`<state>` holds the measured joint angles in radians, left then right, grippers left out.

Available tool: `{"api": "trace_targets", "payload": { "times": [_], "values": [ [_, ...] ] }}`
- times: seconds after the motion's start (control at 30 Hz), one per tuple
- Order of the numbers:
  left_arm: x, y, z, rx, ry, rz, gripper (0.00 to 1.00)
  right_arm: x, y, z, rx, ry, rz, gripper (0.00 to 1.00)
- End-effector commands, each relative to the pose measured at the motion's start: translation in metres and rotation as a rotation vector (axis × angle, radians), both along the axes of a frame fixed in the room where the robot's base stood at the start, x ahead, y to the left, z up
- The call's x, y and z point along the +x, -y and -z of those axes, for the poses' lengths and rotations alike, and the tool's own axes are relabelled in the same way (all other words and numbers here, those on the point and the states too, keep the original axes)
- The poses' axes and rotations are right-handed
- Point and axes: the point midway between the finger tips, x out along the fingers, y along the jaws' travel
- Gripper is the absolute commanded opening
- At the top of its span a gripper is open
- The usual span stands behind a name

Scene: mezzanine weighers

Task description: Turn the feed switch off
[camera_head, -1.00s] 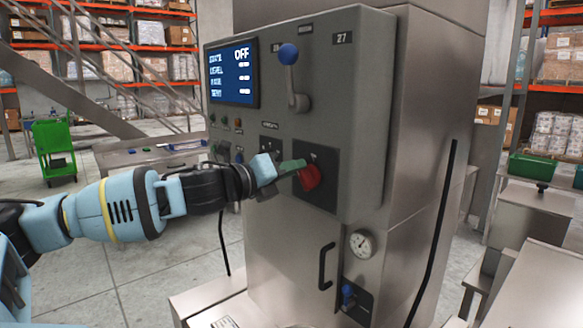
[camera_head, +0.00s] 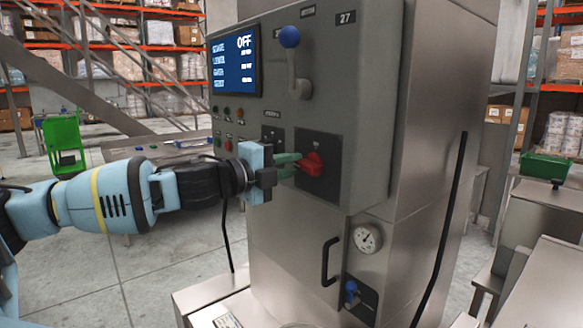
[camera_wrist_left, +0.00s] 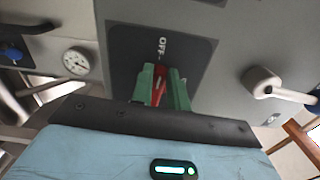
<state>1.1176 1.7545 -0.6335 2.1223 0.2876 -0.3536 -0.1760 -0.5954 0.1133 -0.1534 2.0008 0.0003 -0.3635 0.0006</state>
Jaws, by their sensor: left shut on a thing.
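The red feed switch (camera_head: 313,164) sits on a dark plate (camera_head: 330,182) on the front of the grey cabinet. It also shows in the left wrist view (camera_wrist_left: 158,92), where "OFF" is printed on the plate beside it. My left gripper (camera_head: 292,162) reaches in from the left. Its green fingers (camera_wrist_left: 162,90) are shut on the red handle, one on each side, and hide part of it. The display (camera_head: 234,68) at the upper left of the cabinet reads "OFF" in its top corner. My right gripper is not in view.
A blue-knobbed lever (camera_head: 290,40) stands above the switch. Small buttons (camera_head: 228,112) lie to its left. A black door handle (camera_head: 329,262), a gauge (camera_head: 368,239) and a blue valve (camera_head: 351,289) are below. A green cart (camera_head: 63,140) stands far left.

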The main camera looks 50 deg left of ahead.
Motion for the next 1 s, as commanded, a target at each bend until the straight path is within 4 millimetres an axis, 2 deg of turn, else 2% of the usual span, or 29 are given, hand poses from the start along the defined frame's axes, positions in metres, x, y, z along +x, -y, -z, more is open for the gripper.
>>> {"api": "trace_targets", "payload": {
  "times": [0.27,0.7,0.73,0.8,0.9,1.0],
  "values": [
    [0.0,0.0,0.0028,-0.07,-0.008,0.0,0.0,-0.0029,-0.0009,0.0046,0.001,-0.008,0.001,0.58],
    [0.0,0.0002,0.0025,-0.081,-0.009,0.001,0.0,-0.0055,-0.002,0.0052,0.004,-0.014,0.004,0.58],
    [0.0,0.0001,0.0025,-0.081,-0.009,0.001,0.18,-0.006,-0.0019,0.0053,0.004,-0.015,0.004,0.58],
    [0.0,0.0001,0.0025,-0.081,-0.009,0.001,0.27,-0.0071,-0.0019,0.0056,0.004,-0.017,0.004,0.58],
    [0.0,0.0001,0.0025,-0.08,-0.008,0.0,0.38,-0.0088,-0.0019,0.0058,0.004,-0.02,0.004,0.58],
    [0.0,0.0001,0.0023,-0.079,-0.008,0.0,0.38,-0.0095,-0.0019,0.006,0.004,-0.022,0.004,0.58]
  ]
}}
